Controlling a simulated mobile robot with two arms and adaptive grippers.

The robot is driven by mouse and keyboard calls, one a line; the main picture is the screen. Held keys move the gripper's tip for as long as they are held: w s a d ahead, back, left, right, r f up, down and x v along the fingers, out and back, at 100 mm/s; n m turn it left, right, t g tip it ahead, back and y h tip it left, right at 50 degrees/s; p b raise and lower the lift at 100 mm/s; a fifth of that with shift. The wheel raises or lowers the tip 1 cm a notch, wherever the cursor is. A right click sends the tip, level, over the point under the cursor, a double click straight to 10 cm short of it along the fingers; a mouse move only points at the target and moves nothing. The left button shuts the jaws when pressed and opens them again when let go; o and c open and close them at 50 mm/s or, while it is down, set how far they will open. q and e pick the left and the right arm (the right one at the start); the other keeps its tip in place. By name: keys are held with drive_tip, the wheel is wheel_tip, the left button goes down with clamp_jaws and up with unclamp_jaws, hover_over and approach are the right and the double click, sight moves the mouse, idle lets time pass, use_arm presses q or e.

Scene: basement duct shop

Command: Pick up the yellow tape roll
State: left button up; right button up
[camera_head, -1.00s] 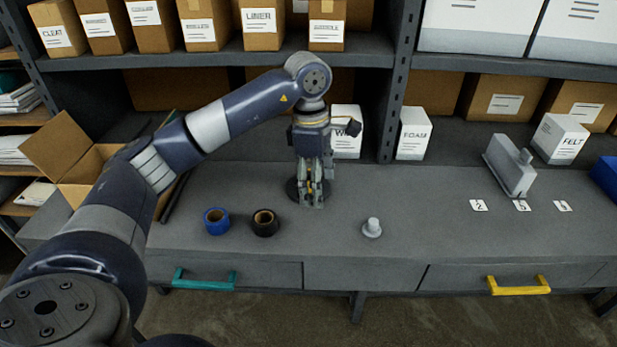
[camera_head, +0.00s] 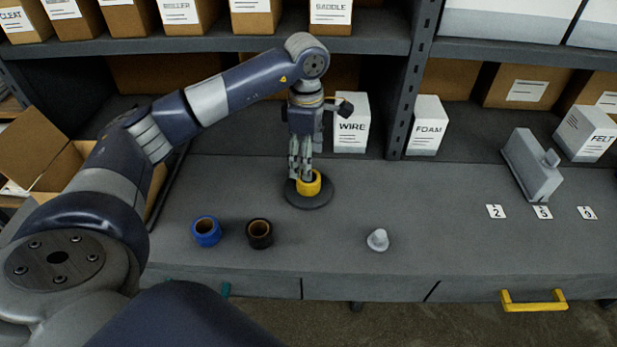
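The yellow tape roll (camera_head: 313,187) is at a dark round disc (camera_head: 318,203) on the grey workbench, left of centre. My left gripper (camera_head: 303,176) points down right over the roll, with its fingertips at the roll's upper left part. The fingers cover part of the roll and its hole. I cannot tell whether they grip its wall, or whether the roll touches the disc. My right gripper is out of view.
A blue tape roll (camera_head: 206,231) and a black tape roll (camera_head: 259,233) stand nearer the bench front. A small grey knob-like piece (camera_head: 377,240) is to their right. Boxes marked WIRE (camera_head: 351,124) and FOAM (camera_head: 426,127) stand behind.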

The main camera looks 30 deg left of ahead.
use_arm(q)
drive_tip(key=shift+f, duration=0.65)
drive_tip(key=f+p, duration=0.1)
drive_tip(key=f, duration=0.2)
drive_tip(key=f+p, duration=0.1)
drive_tip(key=shift+w+d+f+p, duration=0.1)
drive_tip(key=shift+w+f+p, duration=0.05)
drive_tip(key=shift+w+p, duration=0.15)
drive_tip(key=shift+f, duration=0.5)
drive_tip(key=c, duration=0.9)
drive_tip(key=shift+c, duration=1.2)
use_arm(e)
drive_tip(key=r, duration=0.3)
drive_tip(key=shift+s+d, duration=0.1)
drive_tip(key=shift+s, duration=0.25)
